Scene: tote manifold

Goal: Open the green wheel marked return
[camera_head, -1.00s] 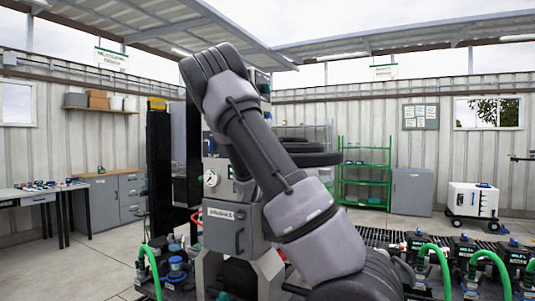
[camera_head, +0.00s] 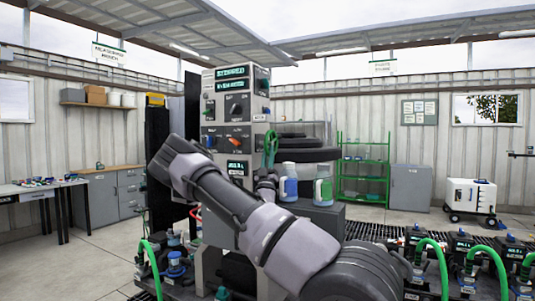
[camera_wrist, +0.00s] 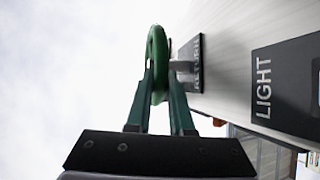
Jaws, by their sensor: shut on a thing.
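The green wheel (camera_head: 270,146) is on the right side of the grey control cabinet (camera_head: 232,110). In the wrist view the wheel (camera_wrist: 157,50) shows nearly edge-on, on a short stem from the panel. A dark plate (camera_wrist: 194,66) behind it has sideways lettering that looks like "RETURN". My gripper (camera_wrist: 161,82) is shut on the wheel's rim, one green finger on each side. In the head view my gripper (camera_head: 267,173) is small, just below the wheel and partly hidden by my arm.
A dark plate marked LIGHT (camera_wrist: 285,85) is on the same panel, right of the wheel in the wrist view. Two jugs (camera_head: 288,183) stand right of the cabinet, close to my gripper. Pumps with green hoses (camera_head: 432,262) line the lower right.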

